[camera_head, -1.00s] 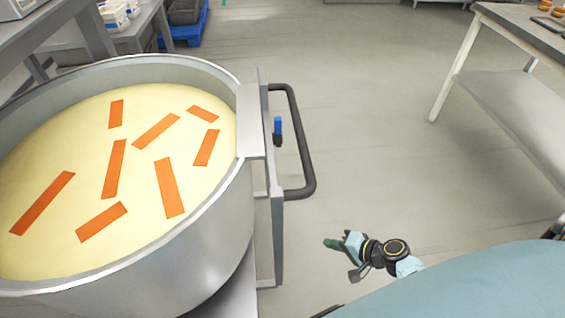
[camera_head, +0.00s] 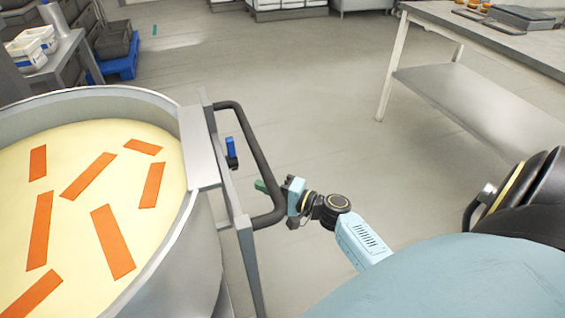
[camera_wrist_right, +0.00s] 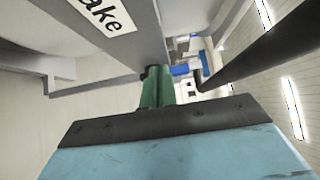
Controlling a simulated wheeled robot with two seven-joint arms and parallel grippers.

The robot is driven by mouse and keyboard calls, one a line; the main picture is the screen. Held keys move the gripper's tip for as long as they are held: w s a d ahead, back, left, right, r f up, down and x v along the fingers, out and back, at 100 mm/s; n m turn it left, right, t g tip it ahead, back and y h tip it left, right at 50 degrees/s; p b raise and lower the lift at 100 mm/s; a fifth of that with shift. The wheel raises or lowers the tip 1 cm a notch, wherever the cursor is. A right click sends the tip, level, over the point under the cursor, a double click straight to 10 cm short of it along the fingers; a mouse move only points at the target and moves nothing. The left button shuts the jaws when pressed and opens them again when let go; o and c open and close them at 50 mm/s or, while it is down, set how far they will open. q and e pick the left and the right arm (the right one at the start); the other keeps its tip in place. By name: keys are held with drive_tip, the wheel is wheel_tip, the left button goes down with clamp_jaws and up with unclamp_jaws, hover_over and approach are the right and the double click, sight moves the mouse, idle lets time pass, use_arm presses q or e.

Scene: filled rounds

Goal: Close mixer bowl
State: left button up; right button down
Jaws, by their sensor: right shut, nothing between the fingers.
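The mixer bowl (camera_head: 190,262) is a big round metal bowl at the left in the head view, with pale yellow contents and orange strips. A grey metal frame with a bent black bar handle (camera_head: 252,140) stands at its right side. The bar also shows at the right in the wrist view (camera_wrist_right: 245,50). A blue knob (camera_head: 230,147) sits between frame and bar, also in the wrist view (camera_wrist_right: 181,70). My right gripper (camera_head: 260,186), with green fingers, is shut and empty. The bar's lower corner partly hides it; I cannot tell whether they touch. My left gripper is out of view.
A table with a lower shelf (camera_head: 470,105) stands at the right. White bins (camera_head: 35,42) and a blue pallet (camera_head: 122,62) are at the back left. The floor between is clear. A label (camera_wrist_right: 100,14) is on the grey frame in the wrist view.

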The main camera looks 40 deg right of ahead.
drive_tip(key=shift+w+a, duration=0.35)
drive_tip(key=shift+a, duration=0.35)
drive_tip(key=shift+w+a, duration=0.35)
drive_tip(key=shift+a, duration=0.35)
drive_tip(key=shift+w+a, duration=0.35)
drive_tip(key=shift+a, duration=0.35)
